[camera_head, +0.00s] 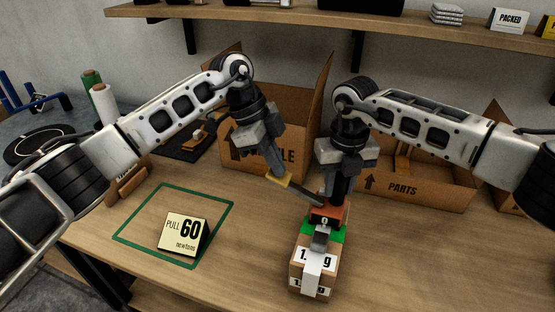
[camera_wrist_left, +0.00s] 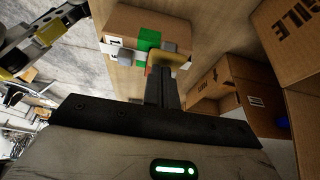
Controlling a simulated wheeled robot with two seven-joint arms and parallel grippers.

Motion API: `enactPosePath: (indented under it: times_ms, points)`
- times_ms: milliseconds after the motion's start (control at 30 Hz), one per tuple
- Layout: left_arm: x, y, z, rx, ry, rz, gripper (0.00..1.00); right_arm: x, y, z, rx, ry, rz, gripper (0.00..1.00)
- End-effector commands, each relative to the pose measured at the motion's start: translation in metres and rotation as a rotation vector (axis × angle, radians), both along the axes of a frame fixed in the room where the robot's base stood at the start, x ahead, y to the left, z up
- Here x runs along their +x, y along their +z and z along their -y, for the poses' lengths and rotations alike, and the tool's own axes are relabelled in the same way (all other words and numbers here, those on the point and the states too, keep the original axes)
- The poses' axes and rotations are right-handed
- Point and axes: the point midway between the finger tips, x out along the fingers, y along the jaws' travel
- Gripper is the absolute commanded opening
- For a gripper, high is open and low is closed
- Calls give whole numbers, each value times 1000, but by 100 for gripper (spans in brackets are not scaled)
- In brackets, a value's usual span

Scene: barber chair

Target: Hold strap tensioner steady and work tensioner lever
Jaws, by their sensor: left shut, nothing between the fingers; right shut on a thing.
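A small brown box (camera_head: 305,268) with white labels and a green band stands on the bench, a grey-white strap (camera_head: 313,275) running down it. The orange strap tensioner (camera_head: 326,213) sits on top; its one-digit display is too small to read surely. My right gripper (camera_head: 335,202) comes down from above, shut on the tensioner. The tensioner lever (camera_head: 305,193) points up and left, with a yellow grip (camera_head: 279,179). My left gripper (camera_head: 276,172) is shut and empty at this grip; contact is unclear. In the left wrist view the yellow grip (camera_wrist_left: 172,60) shows just beyond the fingertips (camera_wrist_left: 162,75).
A "PULL 60 newtons" card (camera_head: 183,233) stands inside a green outline on the bench. An open carton (camera_head: 262,148) and a PARTS carton (camera_head: 428,187) stand behind the arms. A shelf (camera_head: 340,30) runs above. The bench right of the box is clear.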

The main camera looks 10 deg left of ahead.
Motion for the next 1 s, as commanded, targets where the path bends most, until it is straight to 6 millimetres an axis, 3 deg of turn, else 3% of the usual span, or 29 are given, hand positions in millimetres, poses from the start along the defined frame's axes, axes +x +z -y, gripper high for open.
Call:
enactPosePath:
  times_ms: [633,1000]
  points:
    - [4,-38,-24,-287,8,-62,0,0,2,-1,5,1,2,0]
    - [5,-53,-31,-302,9,-64,0,1,2,-1,5,1,2,0]
